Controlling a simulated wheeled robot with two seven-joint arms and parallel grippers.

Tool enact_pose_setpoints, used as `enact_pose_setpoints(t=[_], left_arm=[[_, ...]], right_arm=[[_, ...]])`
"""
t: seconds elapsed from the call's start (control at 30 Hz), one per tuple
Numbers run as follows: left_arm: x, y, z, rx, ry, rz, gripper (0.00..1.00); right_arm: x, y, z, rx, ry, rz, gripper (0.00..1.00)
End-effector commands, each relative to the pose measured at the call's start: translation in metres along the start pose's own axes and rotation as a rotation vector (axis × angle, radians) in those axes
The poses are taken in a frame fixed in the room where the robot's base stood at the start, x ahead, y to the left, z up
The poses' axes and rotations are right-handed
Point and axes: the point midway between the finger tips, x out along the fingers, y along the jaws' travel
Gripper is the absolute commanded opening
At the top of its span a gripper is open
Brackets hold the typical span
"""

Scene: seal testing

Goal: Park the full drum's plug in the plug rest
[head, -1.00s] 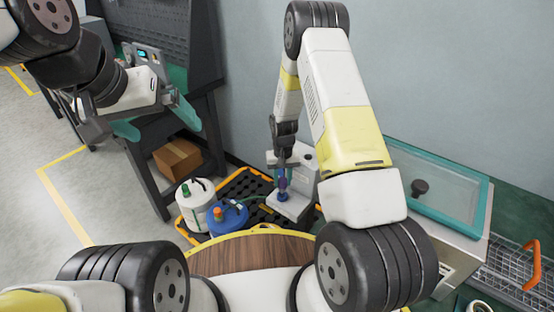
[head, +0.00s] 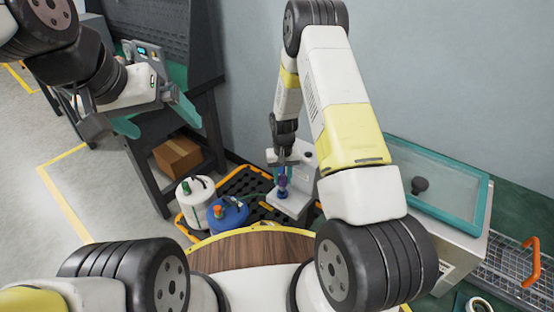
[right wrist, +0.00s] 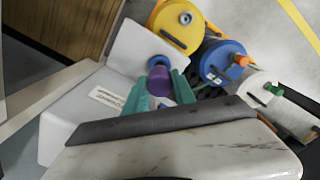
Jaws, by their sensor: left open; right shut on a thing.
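In the head view, a white drum (head: 196,205) with a green plug (head: 186,188) and a blue drum (head: 228,217) with an orange plug (head: 217,211) stand side by side. In the right wrist view, a yellow drum (right wrist: 176,26) has a grey round fitting on top. My right gripper (right wrist: 157,86) is shut on a purple piece (right wrist: 159,80) over a white stand (head: 290,203). A blue round part (right wrist: 158,62) sits just beyond the piece; whether they touch is unclear. I cannot tell which part is the plug rest. My left gripper (head: 155,118) is open and empty.
The drums and stand are on a black tray with an orange rim (head: 183,228). A teal-framed case (head: 440,190) and a wire basket (head: 510,275) lie to the right. A dark bench with a cardboard box (head: 178,157) is at the left.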

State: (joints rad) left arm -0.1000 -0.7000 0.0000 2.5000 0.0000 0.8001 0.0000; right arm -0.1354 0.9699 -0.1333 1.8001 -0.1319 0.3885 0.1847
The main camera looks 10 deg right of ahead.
Motion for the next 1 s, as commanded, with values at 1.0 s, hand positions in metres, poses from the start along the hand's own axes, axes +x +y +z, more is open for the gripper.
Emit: enact_pose_setpoints(t=[1.0], left_arm=[[0.0, 0.0, 0.0, 0.0, 0.0, 0.0, 1.0]], right_arm=[[0.02, 0.0, 0.0, 0.001, 0.0, 0.0, 0.0]])
